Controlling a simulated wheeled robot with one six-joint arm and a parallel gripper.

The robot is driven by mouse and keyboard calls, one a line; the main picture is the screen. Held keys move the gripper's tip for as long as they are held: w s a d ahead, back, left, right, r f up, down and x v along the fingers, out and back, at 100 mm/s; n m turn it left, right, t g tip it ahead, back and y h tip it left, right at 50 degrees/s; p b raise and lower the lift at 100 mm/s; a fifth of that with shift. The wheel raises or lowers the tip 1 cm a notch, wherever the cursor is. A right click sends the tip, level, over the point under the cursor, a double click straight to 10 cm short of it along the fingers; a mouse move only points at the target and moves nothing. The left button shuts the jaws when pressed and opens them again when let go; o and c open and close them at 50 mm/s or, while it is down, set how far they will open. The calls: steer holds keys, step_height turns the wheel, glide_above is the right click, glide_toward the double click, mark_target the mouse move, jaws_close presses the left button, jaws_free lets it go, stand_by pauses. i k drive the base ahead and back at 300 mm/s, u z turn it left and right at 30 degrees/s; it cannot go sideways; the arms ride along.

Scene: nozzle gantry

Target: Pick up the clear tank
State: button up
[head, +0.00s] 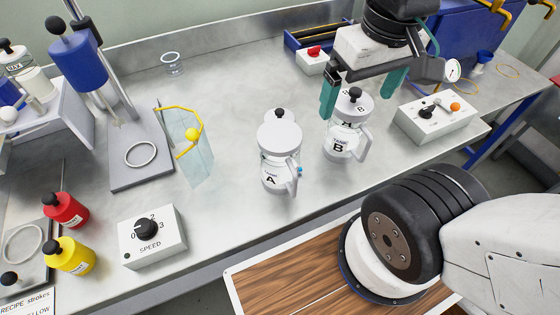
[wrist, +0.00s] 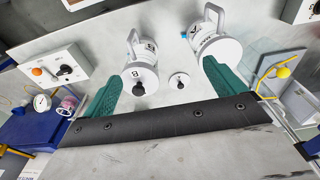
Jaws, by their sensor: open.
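Tank A (head: 274,174) is left of tank B (head: 339,143); I cannot tell which one the task means. My gripper (head: 357,104) is open, its green fingers over and around the top of tank B in the head view, with no visible grip. In the wrist view, tank B (wrist: 140,72) is near the left finger and another handled tank (wrist: 215,42) is by the right finger. A small white disc with a black knob (wrist: 179,80) shows between them.
A white box with an orange knob (head: 436,116) stands right of tank B. A clear panel with a yellow wire (head: 197,163) and a blue press stand (head: 80,60) are left of tank A. A white SPEED box (head: 152,238) is at the front left.

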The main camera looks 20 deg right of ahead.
mark_target(279, 141)
steer(key=u, duration=0.05)
steer(key=k, duration=0.5)
steer(key=z, duration=2.6)
steer(key=k, duration=1.75)
steer(key=u, duration=2.45)
steer(key=i, duration=0.5)
steer(key=z, duration=0.05)
